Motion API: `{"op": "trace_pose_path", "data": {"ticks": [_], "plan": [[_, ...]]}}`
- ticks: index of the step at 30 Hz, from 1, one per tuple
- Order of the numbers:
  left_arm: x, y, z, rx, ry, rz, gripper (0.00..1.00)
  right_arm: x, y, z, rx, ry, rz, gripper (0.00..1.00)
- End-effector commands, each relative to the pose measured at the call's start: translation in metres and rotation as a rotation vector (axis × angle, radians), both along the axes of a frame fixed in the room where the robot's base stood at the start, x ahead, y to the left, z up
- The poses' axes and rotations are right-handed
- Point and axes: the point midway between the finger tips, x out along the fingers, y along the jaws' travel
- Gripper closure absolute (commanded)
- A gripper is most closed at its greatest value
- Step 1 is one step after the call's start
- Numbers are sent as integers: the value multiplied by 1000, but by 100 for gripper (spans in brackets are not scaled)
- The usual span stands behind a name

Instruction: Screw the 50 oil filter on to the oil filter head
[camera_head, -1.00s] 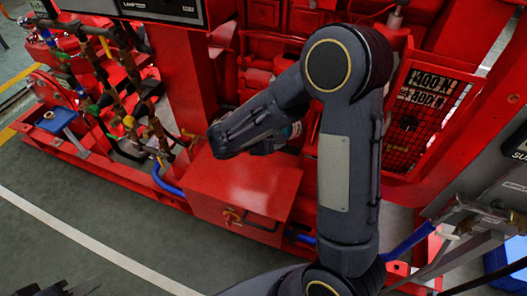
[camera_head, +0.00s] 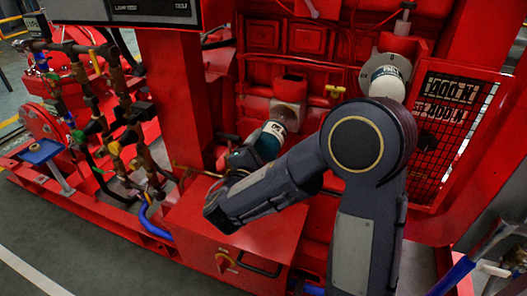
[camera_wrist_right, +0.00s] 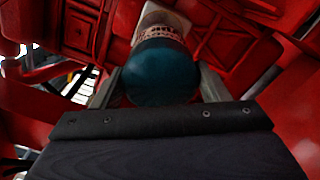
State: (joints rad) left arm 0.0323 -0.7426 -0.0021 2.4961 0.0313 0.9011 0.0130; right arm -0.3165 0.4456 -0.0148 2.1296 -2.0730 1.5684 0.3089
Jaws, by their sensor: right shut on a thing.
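The oil filter, a teal cylinder with a pale printed band, shows beyond my right forearm in the head view (camera_head: 267,141). In the right wrist view the oil filter (camera_wrist_right: 160,75) sits between the two fingers of my right gripper (camera_wrist_right: 160,88), which is shut on it. The oil filter head, a pale grey block (camera_head: 288,114) on the red engine, is right by the filter's upper end. Whether the threads touch or are engaged cannot be told. My right forearm hides much of the gripper in the head view. My left gripper is out of view.
A second, whitish canister (camera_head: 386,82) hangs to the right, partly behind my right elbow. A red box (camera_head: 190,222) lies below my forearm. A red post (camera_head: 172,95) and pipework with valves (camera_head: 105,120) stand left. A mesh guard (camera_head: 440,130) stands right.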

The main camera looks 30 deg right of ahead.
Motion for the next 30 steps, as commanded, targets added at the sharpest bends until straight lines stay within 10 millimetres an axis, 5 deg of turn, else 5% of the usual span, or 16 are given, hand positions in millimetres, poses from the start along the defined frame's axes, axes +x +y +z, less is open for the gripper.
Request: {"op": "trace_pose_path", "data": {"ticks": [30], "plan": [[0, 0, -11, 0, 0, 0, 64, 31, -38, 1, 1, -5, -1, 68]]}}
